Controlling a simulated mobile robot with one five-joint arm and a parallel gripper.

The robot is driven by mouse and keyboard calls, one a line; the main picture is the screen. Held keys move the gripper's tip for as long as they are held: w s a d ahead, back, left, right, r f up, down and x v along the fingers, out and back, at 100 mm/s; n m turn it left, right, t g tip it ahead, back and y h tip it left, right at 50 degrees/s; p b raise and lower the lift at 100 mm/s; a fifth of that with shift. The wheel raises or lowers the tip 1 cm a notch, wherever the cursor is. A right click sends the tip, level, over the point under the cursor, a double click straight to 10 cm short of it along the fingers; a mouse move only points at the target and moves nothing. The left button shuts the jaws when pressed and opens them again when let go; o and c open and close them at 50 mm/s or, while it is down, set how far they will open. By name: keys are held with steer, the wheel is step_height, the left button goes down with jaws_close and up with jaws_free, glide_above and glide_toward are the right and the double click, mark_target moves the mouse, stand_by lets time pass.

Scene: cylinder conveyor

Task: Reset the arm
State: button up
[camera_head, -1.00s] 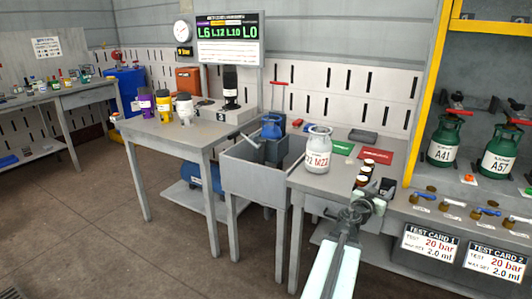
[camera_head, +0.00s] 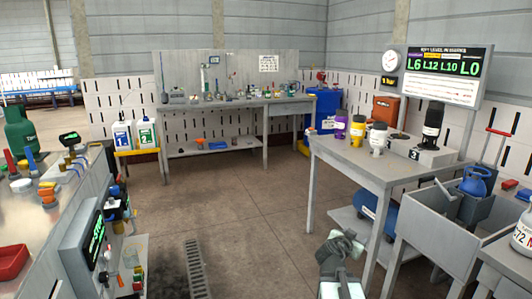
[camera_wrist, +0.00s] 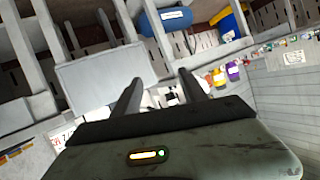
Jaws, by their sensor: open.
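My arm shows at the bottom centre of the head view, with my gripper (camera_head: 342,245) folded up in front of the open floor. In the wrist view my gripper (camera_wrist: 160,84) has its two dark fingers apart, with nothing held between them. The wrist picture is upside down. Beyond the fingers it shows the grey work table, and coloured bottles (camera_wrist: 225,73) lie right of the fingers.
A table (camera_head: 330,150) with purple, yellow and white bottles stands right, next to a grey sink (camera_head: 415,228) and a level display (camera_head: 447,75). A bench (camera_head: 225,106) is at the back. A workbench (camera_head: 90,200) is close on the left. The floor between is clear.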

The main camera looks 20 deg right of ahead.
steer(key=a+f+n+g+y, duration=0.25)
steer(key=a+f, duration=0.35)
steer(key=a, duration=0.7)
steer(key=a+f+n+g+y, duration=0.1)
steer(key=a+f+n+y, duration=0.3)
steer(key=a, duration=0.8)
steer(key=s+a+f+n+g+y, duration=0.5)
steer(key=s+a, duration=0.5)
step_height(320, 180, up, 27)
steer(key=n+p, duration=0.1)
steer(key=p, duration=2.6)
steer(key=shift+s, duration=0.25)
steer(key=shift+f, duration=0.15)
steer(key=shift+c, duration=0.2)
